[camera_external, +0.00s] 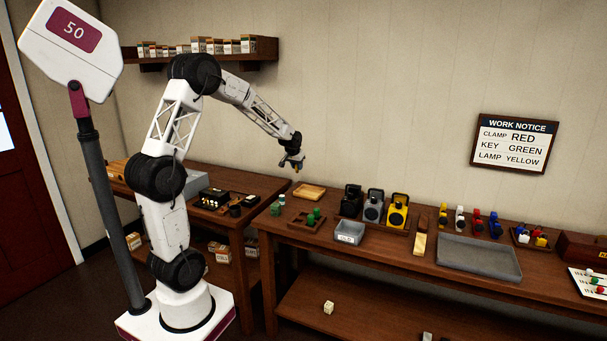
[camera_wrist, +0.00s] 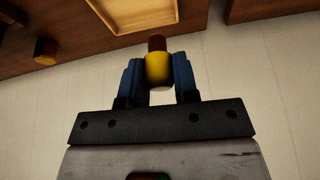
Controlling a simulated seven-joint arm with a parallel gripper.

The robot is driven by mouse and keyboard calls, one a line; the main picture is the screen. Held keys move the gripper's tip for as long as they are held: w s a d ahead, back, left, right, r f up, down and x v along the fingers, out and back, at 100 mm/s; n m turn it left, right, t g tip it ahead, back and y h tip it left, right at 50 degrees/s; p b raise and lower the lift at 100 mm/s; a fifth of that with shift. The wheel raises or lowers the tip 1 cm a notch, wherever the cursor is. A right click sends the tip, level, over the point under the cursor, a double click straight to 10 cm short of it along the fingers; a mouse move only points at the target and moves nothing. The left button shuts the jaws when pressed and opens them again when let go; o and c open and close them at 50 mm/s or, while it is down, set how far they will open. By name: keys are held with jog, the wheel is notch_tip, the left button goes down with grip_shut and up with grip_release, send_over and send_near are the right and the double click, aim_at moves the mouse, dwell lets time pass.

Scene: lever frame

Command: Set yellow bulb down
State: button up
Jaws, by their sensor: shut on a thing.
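The yellow bulb (camera_wrist: 159,70) is between the two blue fingers of my gripper (camera_wrist: 158,80) in the wrist view, with a brown end pointing away from the gripper. My gripper is shut on it. In the external view my gripper (camera_external: 292,160) hangs in the air above the gap between the two benches, near the wooden tray (camera_external: 309,191). The bulb shows there only as a small yellow spot (camera_external: 297,169) under the fingers. A wooden tray edge (camera_wrist: 122,30) shows beyond the bulb in the wrist view.
A grey bin (camera_external: 349,232), a grey tray (camera_external: 479,258) and black, grey and yellow lamp-like units (camera_external: 397,211) stand on the right bench. Green pieces (camera_external: 314,217) sit in a small tray. A wall notice (camera_external: 515,144) reads clamp red, key green, lamp yellow.

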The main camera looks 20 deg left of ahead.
jog(key=s+d+f, duration=0.3)
jog(key=s+d, duration=0.1)
jog(key=s, duration=0.2)
jog(key=s+d+f+m, duration=0.1)
jog(key=s+d+f, duration=0.2)
jog(key=s, duration=0.4)
jog(key=s+d+f+m+h, duration=0.1)
jog(key=s+d+f, duration=0.2)
jog(key=s+d, duration=0.2)
jog(key=shift+s+d, duration=0.2)
jog(key=shift+s, duration=0.25)
jog(key=shift+s+d, duration=0.2)
jog(key=shift+s, duration=0.25)
jog(key=shift+s+d+f, duration=0.15)
jog(key=shift+s+d, duration=0.05)
jog(key=shift+s, duration=0.35)
jog(key=w+d, duration=0.2)
jog(key=w, duration=0.3)
jog(key=w+d+f, duration=0.1)
jog(key=w, duration=0.4)
jog(key=w+d, duration=0.2)
jog(key=w, duration=0.3)
jog(key=shift+d+f, duration=0.25)
jog(key=shift+d, duration=0.05)
jog(key=shift+f, duration=0.1)
jog(key=shift+f, duration=1.65)
jog(key=shift+f, duration=0.15)
